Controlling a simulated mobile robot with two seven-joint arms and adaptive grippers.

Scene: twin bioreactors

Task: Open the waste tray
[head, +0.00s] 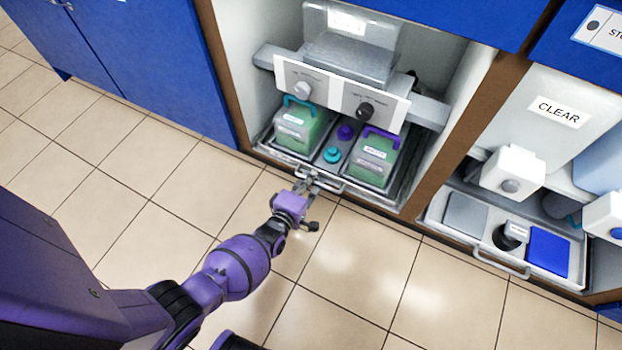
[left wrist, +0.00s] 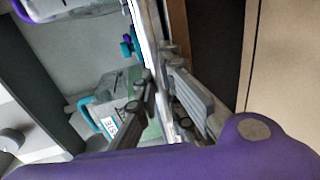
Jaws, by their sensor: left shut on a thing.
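The waste tray (head: 375,199) is a metal tray at the bottom of the open middle bay in the head view. Its front edge lies about level with the cabinet front. It holds two green-sided containers, one with a teal handle (head: 292,128) and one with a purple handle (head: 374,158). A teal cap (head: 332,155) and a purple cap (head: 346,132) sit between them. My left gripper (head: 308,183) is at the tray's front bar handle (head: 327,187) and shut on it. In the left wrist view its fingers (left wrist: 168,98) straddle the tray front. My right gripper is not in view.
A panel with two knobs (head: 335,96) hangs above the tray. To the right, a second tray (head: 484,244) holds a blue block and other items below a CLEAR label (head: 558,112). Blue cabinet doors (head: 140,62) stand at left. The tiled floor (head: 345,260) in front is clear.

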